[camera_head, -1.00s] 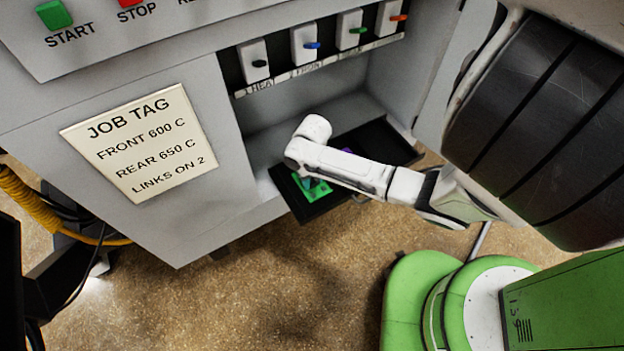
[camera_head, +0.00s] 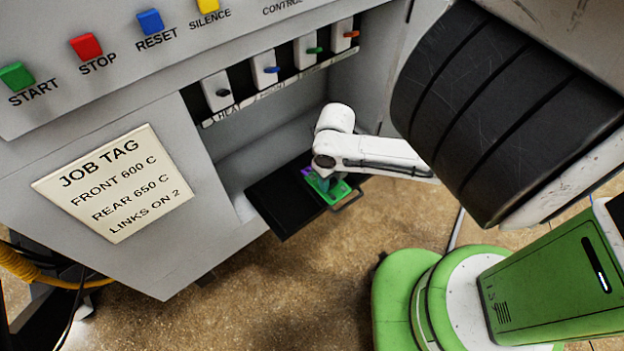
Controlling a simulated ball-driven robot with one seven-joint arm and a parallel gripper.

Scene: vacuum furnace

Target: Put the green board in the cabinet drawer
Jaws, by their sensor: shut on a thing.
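The cabinet drawer (camera_head: 277,212) is a shallow black tray, pulled out from the lower opening of the grey cabinet. The green board (camera_head: 339,191) is at the right front part of the drawer in the picture. My gripper (camera_head: 325,184) points down at it and is shut on it; the fingers are mostly hidden under the white wrist. I cannot tell whether the board touches the drawer floor or is held just above it.
A small purple item (camera_head: 307,172) shows beside the board. A row of white switches (camera_head: 265,71) hangs above the drawer. A job tag (camera_head: 113,183) is on the cabinet front. The left part of the drawer is bare.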

